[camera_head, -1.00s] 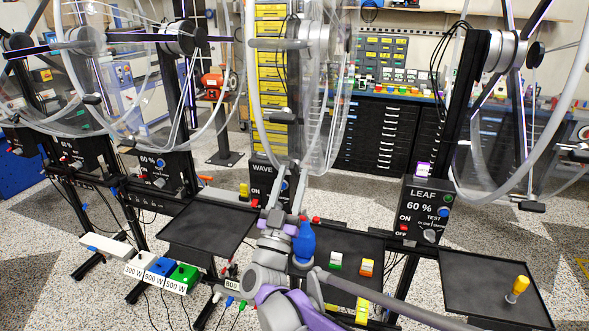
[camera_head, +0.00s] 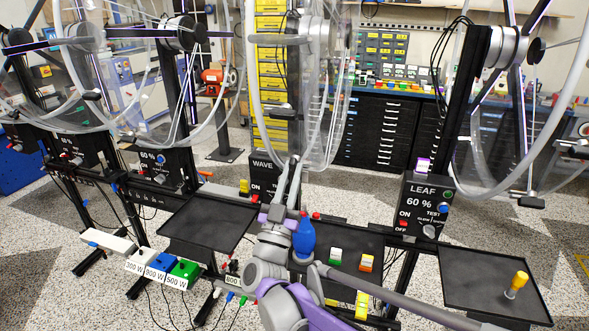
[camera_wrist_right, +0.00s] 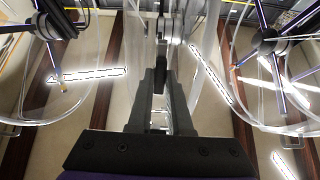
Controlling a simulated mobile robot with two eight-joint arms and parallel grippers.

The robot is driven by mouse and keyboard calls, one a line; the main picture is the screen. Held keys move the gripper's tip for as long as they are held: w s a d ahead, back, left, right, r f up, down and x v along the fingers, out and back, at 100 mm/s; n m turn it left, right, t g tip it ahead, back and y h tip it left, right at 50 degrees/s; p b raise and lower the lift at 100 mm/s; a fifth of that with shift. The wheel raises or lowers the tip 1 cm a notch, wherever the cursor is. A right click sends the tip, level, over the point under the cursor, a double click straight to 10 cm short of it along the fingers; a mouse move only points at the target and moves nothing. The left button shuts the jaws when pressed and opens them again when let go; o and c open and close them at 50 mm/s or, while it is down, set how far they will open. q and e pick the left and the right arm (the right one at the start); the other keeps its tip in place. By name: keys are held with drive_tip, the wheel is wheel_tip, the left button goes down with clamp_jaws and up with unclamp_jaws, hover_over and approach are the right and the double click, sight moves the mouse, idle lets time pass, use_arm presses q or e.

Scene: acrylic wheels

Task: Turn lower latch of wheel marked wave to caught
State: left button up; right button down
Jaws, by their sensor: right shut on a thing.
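The wheel marked wave (camera_head: 257,95) is a clear acrylic disc with a pale rim. It stands at upper middle in the head view, above its black control box (camera_head: 262,172) lettered WAVE. My right gripper (camera_head: 295,160) reaches up from below to the bottom of this wheel, in front of the box's right part. My left gripper is not in view.
The wheel marked leaf (camera_head: 575,85) and its box (camera_head: 425,212) stand to the right. More clear wheels stand at left. A blue bottle-shaped object (camera_head: 304,238) shows beside my right arm. Black trays (camera_head: 210,225) lie below, the right one (camera_head: 480,275) holding a yellow-topped peg (camera_head: 517,284).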

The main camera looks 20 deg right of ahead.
drive_tip(key=m, duration=0.3)
drive_tip(key=shift+p, duration=0.3)
drive_tip(key=shift+m, duration=0.6)
drive_tip(key=m, duration=0.4)
drive_tip(key=shift+m+p, duration=0.3)
drive_tip(key=shift+p, duration=0.1)
drive_tip(key=m, duration=0.4)
drive_tip(key=shift+m+p, duration=0.3)
drive_tip(key=shift+p, duration=0.05)
